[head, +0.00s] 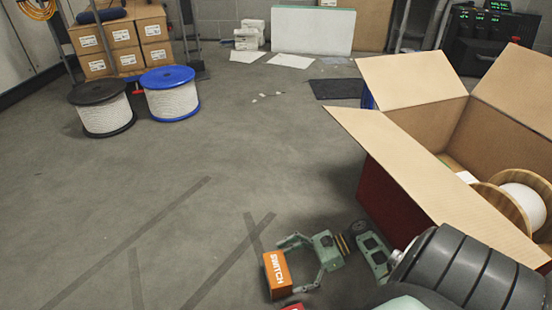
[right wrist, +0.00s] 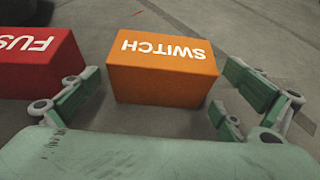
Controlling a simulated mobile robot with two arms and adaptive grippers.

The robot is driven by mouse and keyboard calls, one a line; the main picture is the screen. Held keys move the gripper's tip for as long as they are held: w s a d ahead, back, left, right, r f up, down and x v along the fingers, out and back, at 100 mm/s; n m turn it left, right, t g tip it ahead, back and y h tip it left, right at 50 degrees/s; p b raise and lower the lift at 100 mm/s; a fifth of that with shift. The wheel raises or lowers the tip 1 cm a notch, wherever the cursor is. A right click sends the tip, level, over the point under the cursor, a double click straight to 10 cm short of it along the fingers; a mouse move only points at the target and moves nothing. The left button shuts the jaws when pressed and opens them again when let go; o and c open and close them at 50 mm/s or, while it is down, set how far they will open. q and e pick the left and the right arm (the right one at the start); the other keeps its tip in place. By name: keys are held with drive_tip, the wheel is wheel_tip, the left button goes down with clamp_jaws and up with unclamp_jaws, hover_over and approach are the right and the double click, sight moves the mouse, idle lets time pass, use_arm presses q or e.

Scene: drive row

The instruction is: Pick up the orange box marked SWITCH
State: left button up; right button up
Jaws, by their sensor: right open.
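The orange box marked SWITCH (head: 277,275) is at the bottom middle of the head view, and its lettering reads upside down in the right wrist view (right wrist: 163,70). My right gripper (head: 292,264) is open, reaching in from the right with its fingers toward the box. In the right wrist view the box lies ahead of the palm, with a green finger at its left and another at its right. A gap shows on the left; whether the right finger touches it I cannot tell. My left gripper is not in view.
A red box (right wrist: 38,63) with letters starting FUS stands close left of the orange box in the wrist view. A large open carton (head: 415,175) holding a cable spool (head: 522,207) stands right. Black (head: 103,108) and blue-rimmed (head: 170,95) spools stand back left. The middle floor is clear.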

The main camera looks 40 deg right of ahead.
sight(277, 273)
drive_tip(key=b+x, duration=0.2)
drive_tip(key=x, duration=0.1)
drive_tip(key=shift+w+a+f, duration=0.1)
drive_tip(key=shift+a+f, duration=0.1)
drive_tip(key=shift+w+a, duration=0.15)
drive_tip(key=shift+a, duration=0.05)
drive_tip(key=shift+r, duration=0.1)
drive_tip(key=shift+c, duration=0.3)
drive_tip(key=c, duration=1)
drive_tip(key=shift+c, duration=0.3)
